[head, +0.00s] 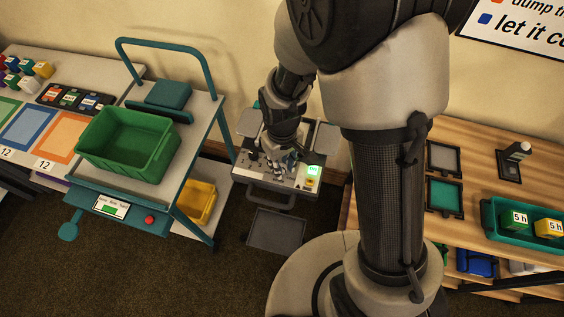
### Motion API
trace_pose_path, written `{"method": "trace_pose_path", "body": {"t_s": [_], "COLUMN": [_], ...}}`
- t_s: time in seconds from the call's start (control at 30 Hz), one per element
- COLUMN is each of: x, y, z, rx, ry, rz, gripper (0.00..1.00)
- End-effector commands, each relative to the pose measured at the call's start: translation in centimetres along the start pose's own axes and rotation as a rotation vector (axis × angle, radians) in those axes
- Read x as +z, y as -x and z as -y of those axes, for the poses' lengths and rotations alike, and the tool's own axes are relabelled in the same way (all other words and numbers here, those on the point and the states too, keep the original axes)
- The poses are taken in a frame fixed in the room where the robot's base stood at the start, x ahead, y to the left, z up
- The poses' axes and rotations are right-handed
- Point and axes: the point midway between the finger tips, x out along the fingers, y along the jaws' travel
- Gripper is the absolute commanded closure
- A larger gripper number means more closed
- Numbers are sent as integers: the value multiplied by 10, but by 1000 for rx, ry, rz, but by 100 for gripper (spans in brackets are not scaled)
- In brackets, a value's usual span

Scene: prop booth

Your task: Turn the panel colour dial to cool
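My gripper (289,166) is at the small grey panel unit (249,171) in the middle of the view, between the cart and the wooden bench. It points down at the unit's top. My arm comes down over the unit from behind. The gripper is small and dark here, and I cannot tell whether its fingers are open or shut, or whether they touch anything.
A teal-framed cart (199,125) with a green bin (128,146) stands to the left, with a yellow bin (197,203) low on it. A wooden bench (465,145) with a teal tray (490,216) is at the right. Dark carpet (200,275) lies open in front.

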Motion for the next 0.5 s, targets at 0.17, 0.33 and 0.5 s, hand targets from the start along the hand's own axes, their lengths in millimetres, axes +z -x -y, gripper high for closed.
{"method": "trace_pose_path", "body": {"t_s": [0.17,0.33,0.5], "x": [0,0,0], "y": [0,0,0], "z": [0,0,0], "rx": [0,0,0], "ry": [0,-1,-1], "rz": [0,0,0], "gripper": [64,57,57]}}
